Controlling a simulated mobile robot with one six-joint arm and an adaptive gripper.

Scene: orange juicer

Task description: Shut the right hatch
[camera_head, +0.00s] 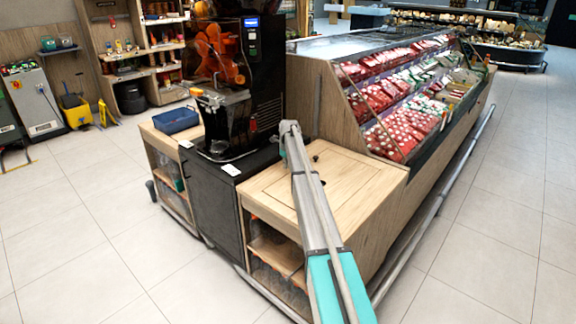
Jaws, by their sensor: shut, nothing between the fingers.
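The right hatch (348,181) is a square light-wood panel in the top of the wooden counter to the right of the juicer. It looks flat and level with the counter top around it. A small dark spot, perhaps a finger hole or knob, shows near its far edge. My grey and teal arm crosses in front and covers the hatch's middle and part of its left side. My gripper cannot be made out; the far end of the arm shows only a grey joint above the counter's back.
The black orange juicer (243,80) stands on a dark cabinet (212,195) left of the hatch. A blue bin (176,121) sits on the left counter. A refrigerated display (405,95) with a metal bumper rail lies behind and right. The tiled floor in front is clear.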

